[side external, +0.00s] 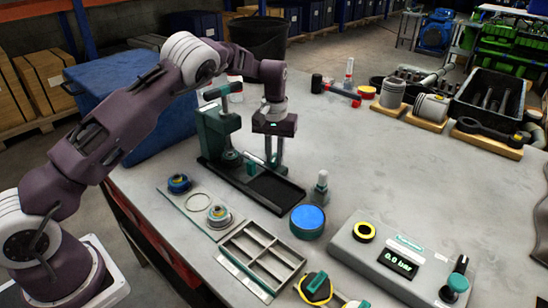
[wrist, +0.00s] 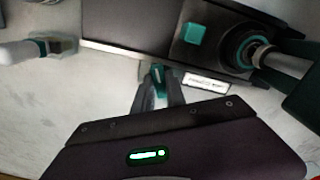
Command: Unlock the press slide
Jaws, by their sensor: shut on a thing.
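The teal bench press (side external: 212,135) stands on a long dark base near the left back of the table. Its black slide bed (side external: 275,190) runs out to the right, and it also shows in the wrist view (wrist: 130,25). My gripper (side external: 272,163) points down at the base's far edge. In the wrist view my gripper (wrist: 157,78) is shut on a small teal lock handle (wrist: 157,70) beside the base. Its lower part is hidden by the fingers. A teal square block (wrist: 194,33) sits on the dark carriage near the press ram.
A white label (wrist: 206,83) lies right of the fingers. A grey bottle (side external: 320,188) and a blue round tin (side external: 307,221) stand near the slide's right end. A divided tray (side external: 262,257) and a pressure box (side external: 400,262) are in front.

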